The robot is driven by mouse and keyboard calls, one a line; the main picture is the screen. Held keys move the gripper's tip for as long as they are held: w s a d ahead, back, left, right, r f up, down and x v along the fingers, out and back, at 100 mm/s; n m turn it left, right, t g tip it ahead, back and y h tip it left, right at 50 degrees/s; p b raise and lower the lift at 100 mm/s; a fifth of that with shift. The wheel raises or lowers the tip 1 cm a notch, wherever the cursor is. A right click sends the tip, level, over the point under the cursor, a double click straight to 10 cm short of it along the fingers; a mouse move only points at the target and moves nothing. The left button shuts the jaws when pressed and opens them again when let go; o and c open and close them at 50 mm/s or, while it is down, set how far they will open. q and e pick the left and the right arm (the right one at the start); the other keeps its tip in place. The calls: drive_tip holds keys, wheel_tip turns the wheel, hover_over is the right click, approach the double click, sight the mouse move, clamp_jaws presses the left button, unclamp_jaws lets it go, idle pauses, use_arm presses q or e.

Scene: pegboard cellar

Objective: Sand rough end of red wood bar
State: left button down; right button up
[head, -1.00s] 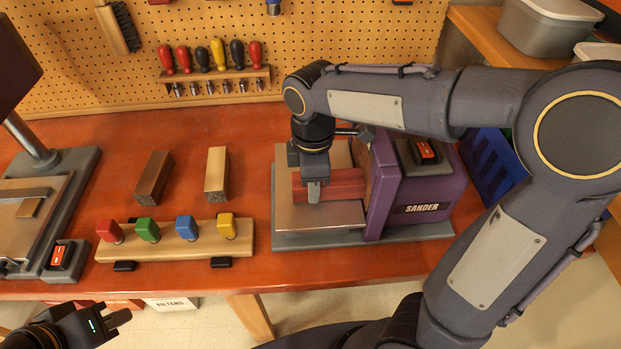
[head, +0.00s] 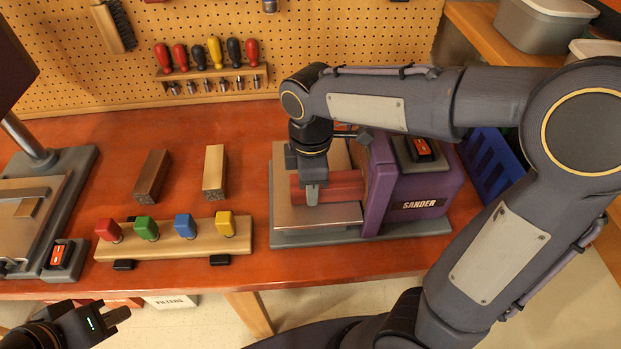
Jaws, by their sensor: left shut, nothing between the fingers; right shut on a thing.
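The red wood bar (head: 340,186) lies across the flat metal table of the purple sander (head: 408,206). Its right end reaches the sander's disc housing; whether it touches the disc is hidden. My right gripper (head: 312,192) comes down from above and is shut on the bar near its left part. The sander's red switch (head: 423,149) sits on a grey box on top. My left gripper (head: 118,316) is shut and empty at the lower left, in front of the bench edge and away from the bar.
A dark brown bar (head: 152,177) and a pale wood bar (head: 214,171) lie left of the sander. A wooden rack (head: 170,242) with coloured knobs stands near the front edge. A grey machine (head: 62,200) is far left, a blue bin (head: 490,165) right of the sander.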

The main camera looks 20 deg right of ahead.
drive_tip(key=shift+w+d, duration=0.15)
drive_tip(key=shift+w, duration=0.25)
idle(0.4)
drive_tip(key=shift+w+a+r+p, duration=0.15)
drive_tip(key=shift+a+p, duration=0.1)
drive_tip(key=shift+a, duration=0.4)
drive_tip(key=shift+w+a+f+p, duration=0.1)
drive_tip(key=shift+w+a+p, duration=0.1)
drive_tip(key=shift+a, duration=0.45)
drive_tip(key=shift+w+a+r+p, duration=0.15)
drive_tip(key=shift+a+p, duration=0.1)
drive_tip(key=shift+a, duration=0.4)
wheel_tip(320, 180, up, 9)
drive_tip(key=p, duration=0.8)
drive_tip(key=shift+f, duration=0.2)
